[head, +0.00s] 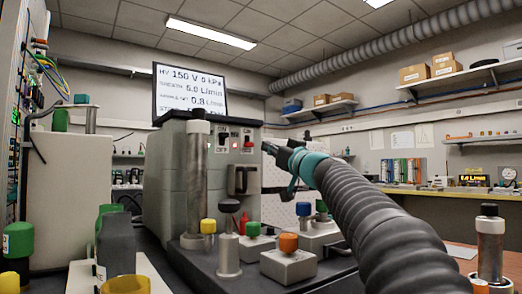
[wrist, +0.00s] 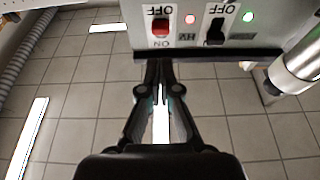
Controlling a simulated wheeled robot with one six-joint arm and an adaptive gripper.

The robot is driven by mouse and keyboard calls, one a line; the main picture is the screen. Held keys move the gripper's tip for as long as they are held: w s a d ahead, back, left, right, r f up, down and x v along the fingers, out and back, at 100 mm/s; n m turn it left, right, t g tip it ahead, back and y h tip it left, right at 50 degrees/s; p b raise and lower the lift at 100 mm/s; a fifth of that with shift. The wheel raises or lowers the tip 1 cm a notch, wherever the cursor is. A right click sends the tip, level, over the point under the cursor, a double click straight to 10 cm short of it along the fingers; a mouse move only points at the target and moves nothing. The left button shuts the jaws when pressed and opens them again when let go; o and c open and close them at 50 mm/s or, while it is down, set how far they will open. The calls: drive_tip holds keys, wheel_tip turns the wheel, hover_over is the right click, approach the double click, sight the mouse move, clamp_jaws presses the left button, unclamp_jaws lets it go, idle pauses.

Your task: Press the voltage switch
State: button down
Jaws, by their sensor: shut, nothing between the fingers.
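A red rocker switch (wrist: 161,28) with OFF and ON labels sits on the instrument's front panel in the wrist view, upside down there. HV lettering (wrist: 186,38) is beside it. A black switch (wrist: 216,31) is to its right, with similar labels. The red switch also shows in the head view (head: 248,143). My gripper (wrist: 160,68) is shut and empty, its fingertips just below the panel's dark lower edge in the wrist view, nearly in line with the red switch. In the head view my gripper (head: 267,149) is right of the panel; contact cannot be told.
A red light (wrist: 190,19) and a green light (wrist: 248,16) are on the panel. A metal cylinder (wrist: 300,66) stands at the right. A black handle (head: 243,180) is below the switches. A display (head: 190,90) stands atop the instrument. Capped blocks (head: 288,262) crowd the bench below.

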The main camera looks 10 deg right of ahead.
drive_tip(key=shift+v, duration=1.15)
drive_tip(key=shift+r, duration=0.1)
